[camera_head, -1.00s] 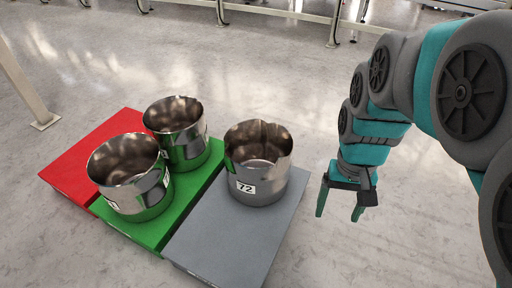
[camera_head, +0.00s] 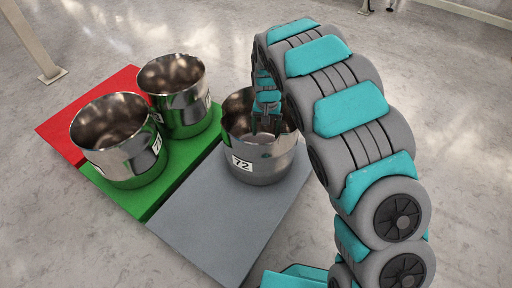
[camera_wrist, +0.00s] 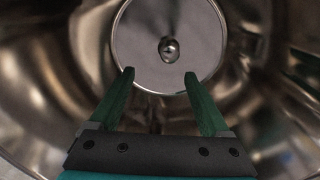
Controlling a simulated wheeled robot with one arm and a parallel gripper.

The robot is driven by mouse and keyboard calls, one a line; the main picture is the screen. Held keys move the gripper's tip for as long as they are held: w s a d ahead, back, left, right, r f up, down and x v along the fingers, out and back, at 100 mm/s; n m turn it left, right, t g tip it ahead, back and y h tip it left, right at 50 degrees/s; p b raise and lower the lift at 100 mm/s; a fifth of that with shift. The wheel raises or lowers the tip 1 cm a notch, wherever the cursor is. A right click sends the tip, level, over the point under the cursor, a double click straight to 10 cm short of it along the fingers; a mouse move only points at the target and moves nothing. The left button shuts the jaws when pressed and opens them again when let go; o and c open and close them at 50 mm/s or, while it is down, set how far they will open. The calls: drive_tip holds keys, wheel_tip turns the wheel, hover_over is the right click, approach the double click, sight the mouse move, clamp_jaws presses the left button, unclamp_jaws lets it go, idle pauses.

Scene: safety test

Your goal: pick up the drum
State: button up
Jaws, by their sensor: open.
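A shiny metal drum (camera_head: 270,169) labelled 72 stands upright and open-topped on the grey platform. Two similar metal drums stand on the green platform, one nearer (camera_head: 128,158) and one farther back (camera_head: 186,105). My gripper (camera_head: 266,128) points down into the mouth of drum 72, and its fingertips are partly hidden there. In the wrist view, my gripper (camera_wrist: 159,76) has its two green fingers apart with nothing between them. The drum's curved inner wall (camera_wrist: 45,85) surrounds them, and a round plate with a small central knob (camera_wrist: 168,50) shows beyond the tips.
The grey platform (camera_head: 215,215) adjoins the green platform (camera_head: 150,198), with a red platform (camera_head: 58,130) at the far left. A pale post (camera_head: 30,40) stands at the upper left. The floor to the right is open.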

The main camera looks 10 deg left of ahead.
drive_tip(key=f, duration=0.1)
drive_tip(key=a+f, duration=0.1)
drive_tip(key=f, duration=0.1)
drive_tip(key=a+f, duration=0.1)
drive_tip(key=f, duration=0.1)
drive_tip(key=shift+s, duration=0.1)
wheel_tip(320, 180, down, 8)
drive_tip(key=shift+r+b, duration=0.25)
drive_tip(key=shift+b, duration=0.5)
clamp_jaws()
idle(0.7)
